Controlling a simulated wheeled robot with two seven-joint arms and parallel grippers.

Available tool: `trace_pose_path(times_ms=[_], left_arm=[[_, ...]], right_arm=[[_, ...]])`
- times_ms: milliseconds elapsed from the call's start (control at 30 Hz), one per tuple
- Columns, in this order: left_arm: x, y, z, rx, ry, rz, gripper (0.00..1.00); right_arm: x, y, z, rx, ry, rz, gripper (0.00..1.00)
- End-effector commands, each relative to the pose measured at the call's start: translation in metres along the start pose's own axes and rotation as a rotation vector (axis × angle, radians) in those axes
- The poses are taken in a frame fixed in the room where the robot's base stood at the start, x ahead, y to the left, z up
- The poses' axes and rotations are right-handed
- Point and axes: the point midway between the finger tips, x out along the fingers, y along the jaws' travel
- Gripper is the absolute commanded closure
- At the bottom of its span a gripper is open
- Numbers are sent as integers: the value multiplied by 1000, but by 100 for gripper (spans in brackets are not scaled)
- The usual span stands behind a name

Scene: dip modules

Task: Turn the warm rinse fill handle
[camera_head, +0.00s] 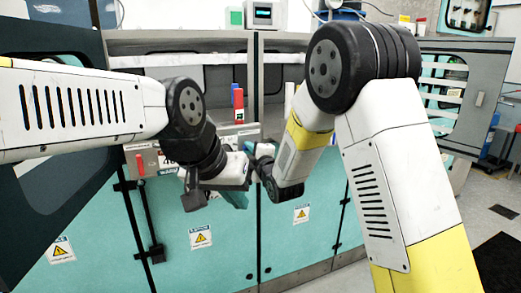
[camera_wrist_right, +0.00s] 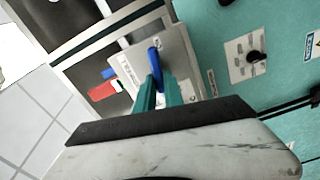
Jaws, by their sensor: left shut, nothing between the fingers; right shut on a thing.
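In the right wrist view, a blue handle (camera_wrist_right: 154,57) stands on a pale grey labelled panel (camera_wrist_right: 181,62). My right gripper (camera_wrist_right: 156,80) has its teal fingers shut on this handle. The label text is too small to read, so I cannot tell if it names the warm rinse fill. In the head view my right gripper (camera_head: 252,149) is at the front of the machine, and its wrist hides the held handle. My left gripper (camera_head: 237,201) is shut and empty, lower down in front of the teal doors.
A red handle (camera_head: 141,165) sits on another panel to the left. A red block (camera_wrist_right: 103,91) and a second blue part (camera_wrist_right: 108,73) lie near the held handle. Teal cabinet doors (camera_head: 300,240) with warning labels fill the front. Open floor lies at right.

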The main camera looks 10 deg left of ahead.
Motion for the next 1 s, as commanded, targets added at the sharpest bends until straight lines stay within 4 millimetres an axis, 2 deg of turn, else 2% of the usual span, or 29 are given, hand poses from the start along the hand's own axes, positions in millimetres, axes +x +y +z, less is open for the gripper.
trace_pose_path(times_ms=[400, 967, 1000], left_arm=[[0, 0, 0, 0, 0, 0, 100], [0, 0, 0, 0, 0, 0, 100], [0, 0, 0, 0, 0, 0, 100]], right_arm=[[0, -4, -2, -184, 4, 0, 100], [0, -4, -1, -210, 4, -2, 100], [0, -4, -1, -210, 4, -2, 80]])
